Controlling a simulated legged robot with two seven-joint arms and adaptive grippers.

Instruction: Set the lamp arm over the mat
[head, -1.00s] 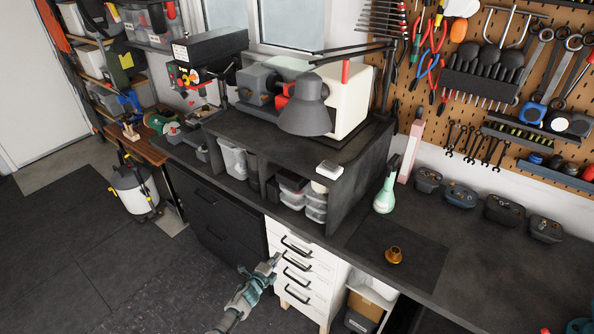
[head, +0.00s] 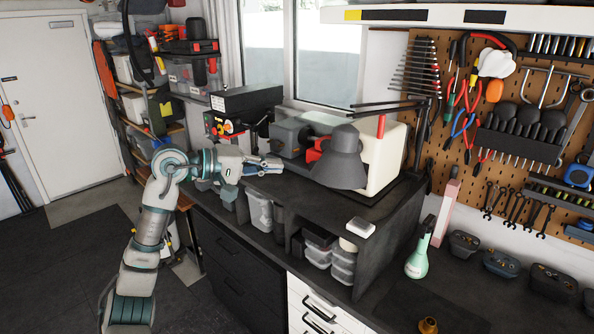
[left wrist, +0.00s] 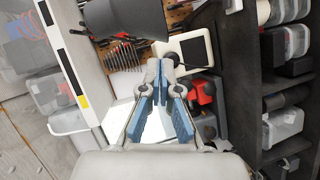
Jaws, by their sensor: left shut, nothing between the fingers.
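The lamp has a dark grey cone shade (head: 340,160) above the raised black shelf, with a thin black lamp arm (head: 385,106) running right from it towards the wall. A red upright piece (head: 381,126) shows by the arm. The dark mat (head: 415,302) lies on the bench at lower right, partly cut off; the lamp shade is left of it, not over it. My left gripper (head: 279,166) is shut and empty, left of the shade and apart from it. My right gripper is not in view.
A brass piece (head: 428,325) stands on the mat. A green spray bottle (head: 419,258) and a pink-white box (head: 446,206) stand behind it. A white and grey machine (head: 385,165) sits behind the shade. A small white box (head: 360,227) lies at the shelf's front edge.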

